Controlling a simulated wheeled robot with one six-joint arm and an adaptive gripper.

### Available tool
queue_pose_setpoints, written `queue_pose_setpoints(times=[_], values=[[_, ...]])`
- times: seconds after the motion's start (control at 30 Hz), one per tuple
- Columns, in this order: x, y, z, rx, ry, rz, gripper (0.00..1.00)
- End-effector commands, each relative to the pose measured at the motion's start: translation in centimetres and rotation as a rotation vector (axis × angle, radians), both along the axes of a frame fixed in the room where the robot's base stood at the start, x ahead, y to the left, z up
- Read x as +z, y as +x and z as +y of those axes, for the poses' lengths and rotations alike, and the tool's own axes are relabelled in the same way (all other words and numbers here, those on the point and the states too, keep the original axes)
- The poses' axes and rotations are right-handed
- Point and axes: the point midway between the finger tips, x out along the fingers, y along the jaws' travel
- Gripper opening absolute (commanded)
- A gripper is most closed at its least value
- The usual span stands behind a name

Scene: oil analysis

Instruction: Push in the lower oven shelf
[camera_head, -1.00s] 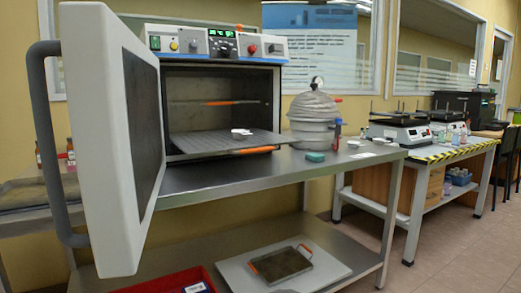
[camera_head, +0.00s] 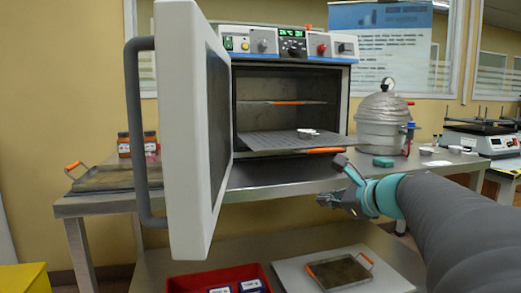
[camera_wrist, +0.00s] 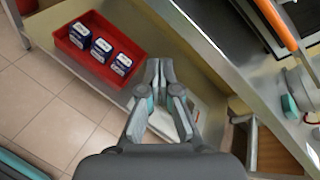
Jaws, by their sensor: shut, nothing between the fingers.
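The lower oven shelf (camera_head: 275,142) is a grey perforated plate sticking out of the open oven (camera_head: 290,85) in the head view. It has an orange front handle (camera_head: 324,151) and bears a small white dish (camera_head: 307,133). My gripper (camera_head: 338,186) is shut and empty, in front of the bench edge, below and right of that handle and apart from it. In the wrist view my gripper (camera_wrist: 160,72) points down over the bench's lower level. An orange bar (camera_wrist: 277,24) shows at that view's top right; it looks like the shelf handle.
The oven door (camera_head: 190,130) stands wide open at the left. An upper shelf (camera_head: 285,102) sits inside the oven. A grey pressure vessel (camera_head: 383,120) and a green block (camera_head: 383,162) stand right on the bench. A red bin (camera_head: 190,280) and tray (camera_head: 340,271) lie below.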

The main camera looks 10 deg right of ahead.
Motion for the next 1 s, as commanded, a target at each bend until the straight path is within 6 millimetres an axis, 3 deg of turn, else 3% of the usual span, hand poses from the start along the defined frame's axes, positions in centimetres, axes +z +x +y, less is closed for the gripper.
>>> queue_pose_setpoints(times=[0.03, 0.1, 0.2, 0.33, 0.57, 1.0], values=[[1.3, 1.0, -3.4, -0.089, 0.126, -0.035, 0.00], [3.2, 1.7, -7.4, -0.186, 0.293, -0.089, 0.00], [5.5, 2.1, -12.1, -0.284, 0.484, -0.163, 0.00], [7.3, 1.9, -15.9, -0.348, 0.632, -0.228, 0.00], [7.9, 2.9, -17.0, -0.363, 0.687, -0.251, 0.00], [7.9, 10.8, -16.6, -0.361, 0.682, -0.248, 0.00]])
